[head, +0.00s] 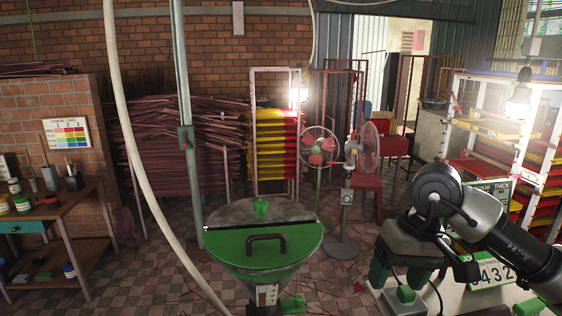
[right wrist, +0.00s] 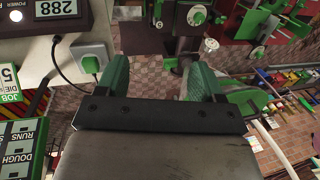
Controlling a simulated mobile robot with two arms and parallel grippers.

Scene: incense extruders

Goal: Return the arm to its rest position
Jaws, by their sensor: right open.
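My right arm comes in from the lower right of the head view. My left arm and left gripper are not in view.
A round hopper with a green half lid (head: 265,245) stands left of the arm. Fans (head: 320,145) and racks of red and yellow trays (head: 275,145) stand behind. A green number sign (head: 492,272) is close to the forearm. A pale hose (head: 125,110) hangs at left.

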